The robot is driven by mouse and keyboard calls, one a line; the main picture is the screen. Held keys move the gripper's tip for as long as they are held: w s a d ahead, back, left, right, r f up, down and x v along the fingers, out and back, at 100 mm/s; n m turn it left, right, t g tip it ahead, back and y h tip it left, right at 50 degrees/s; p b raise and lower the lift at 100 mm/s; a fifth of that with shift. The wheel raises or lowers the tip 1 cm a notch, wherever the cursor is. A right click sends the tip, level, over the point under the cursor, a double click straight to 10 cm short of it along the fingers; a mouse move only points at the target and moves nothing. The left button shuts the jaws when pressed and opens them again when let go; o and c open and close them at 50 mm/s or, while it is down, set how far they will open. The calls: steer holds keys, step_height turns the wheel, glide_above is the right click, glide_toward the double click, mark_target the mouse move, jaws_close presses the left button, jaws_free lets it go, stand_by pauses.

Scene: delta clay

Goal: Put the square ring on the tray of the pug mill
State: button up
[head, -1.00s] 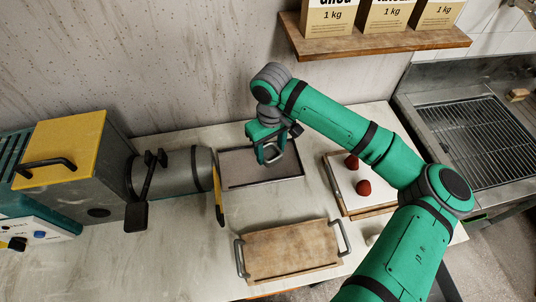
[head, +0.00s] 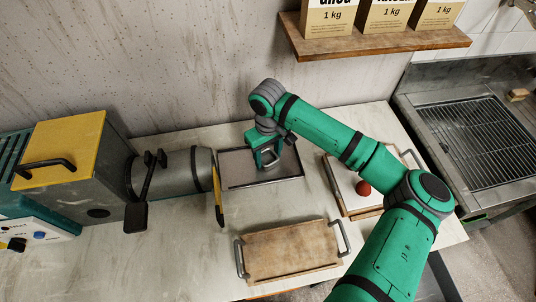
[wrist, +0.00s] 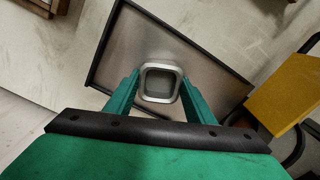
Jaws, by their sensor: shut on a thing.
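The square ring (wrist: 160,84) is a small grey metal frame with rounded corners. My gripper (wrist: 157,92) is shut on it, with one green finger on each side in the wrist view. In the head view my gripper (head: 268,158) is over the pug mill's tray (head: 238,182), a flat grey tray with a dark rim. The ring is within the tray's outline in both views. I cannot tell whether it touches the tray floor. The pug mill (head: 172,175) stands left of the tray, with its grey barrel pointing at it.
A wooden board with metal handles (head: 292,250) lies in front of the tray. To the right is a white-topped board (head: 345,198) with a red ball (head: 363,188); my arm passes over it. A shelf with bags (head: 375,42) hangs above.

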mark_target(268, 161)
steer(key=o, duration=1.2)
steer(key=shift+c, duration=0.2)
step_height(268, 161, up, 12)
steer(key=shift+r, duration=0.15)
